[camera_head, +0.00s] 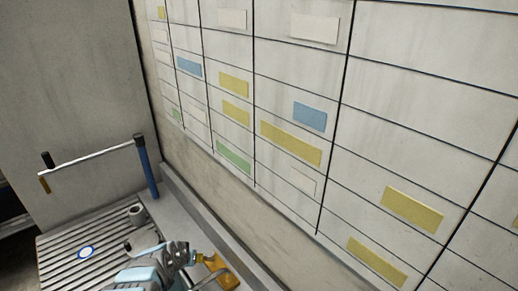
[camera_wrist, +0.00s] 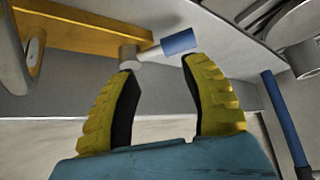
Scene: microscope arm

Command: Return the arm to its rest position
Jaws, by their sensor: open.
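My gripper (camera_wrist: 160,66) has two yellow ribbed fingers with black inner pads, spread apart, with nothing held between them. Just beyond the fingertips in the wrist view is a short grey lever with a blue end (camera_wrist: 178,42). The left fingertip is close to the lever's grey base; whether it touches cannot be told. An orange-yellow bar (camera_wrist: 75,32) runs behind the lever. In the head view, light blue arm parts (camera_head: 150,274) and an orange bracket (camera_head: 220,274) show at the bottom. Which part is the task's arm is not clear. My fingers are not distinguishable in the head view.
A slatted grey bench (camera_head: 62,262) with a blue-ringed disc (camera_head: 86,252) and a small grey cylinder (camera_head: 137,214) lies at lower left. A blue post with a pale rail (camera_head: 147,168) rises beside it.

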